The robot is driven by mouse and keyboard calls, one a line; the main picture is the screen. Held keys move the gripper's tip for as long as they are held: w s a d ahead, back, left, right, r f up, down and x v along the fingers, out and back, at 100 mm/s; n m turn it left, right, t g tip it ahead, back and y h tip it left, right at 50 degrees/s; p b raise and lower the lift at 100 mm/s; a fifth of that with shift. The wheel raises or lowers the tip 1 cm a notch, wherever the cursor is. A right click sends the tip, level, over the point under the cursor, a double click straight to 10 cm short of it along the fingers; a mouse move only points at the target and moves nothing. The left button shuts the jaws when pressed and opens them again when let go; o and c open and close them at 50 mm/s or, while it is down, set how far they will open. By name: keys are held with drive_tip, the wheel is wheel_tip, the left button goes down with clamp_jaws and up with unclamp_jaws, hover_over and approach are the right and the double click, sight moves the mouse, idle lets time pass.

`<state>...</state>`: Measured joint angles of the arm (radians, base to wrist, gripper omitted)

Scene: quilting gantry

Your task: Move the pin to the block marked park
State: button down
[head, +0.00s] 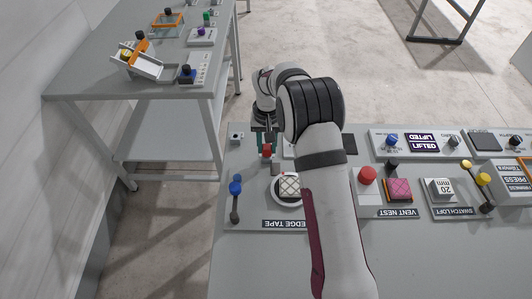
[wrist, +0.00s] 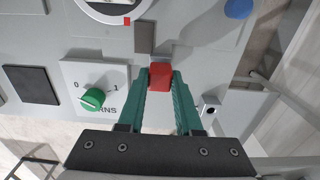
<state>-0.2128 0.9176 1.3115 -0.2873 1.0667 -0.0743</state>
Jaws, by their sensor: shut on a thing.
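The red pin head (wrist: 159,77) sits between the tips of my gripper's green fingers (wrist: 160,82). My gripper is shut on it. In the head view the red pin (head: 267,151) shows below the green fingers (head: 264,140), near the left end of the front table. The pin's lower part is hidden, and I cannot tell whether it is seated or clear of the surface. A small pale block with a dark hole (wrist: 210,110) stands to the right of the fingers in the wrist view; it also shows in the head view (head: 236,138). No park marking is legible.
A grey block (wrist: 145,37) lies just beyond the pin. A green knob (wrist: 93,99) on a white plate is to the left. A blue-ended lever (head: 236,188) stands at the table's left edge, near the round dial (head: 276,200). My arm hides part of the table.

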drive_tip(key=shift+r, duration=1.5)
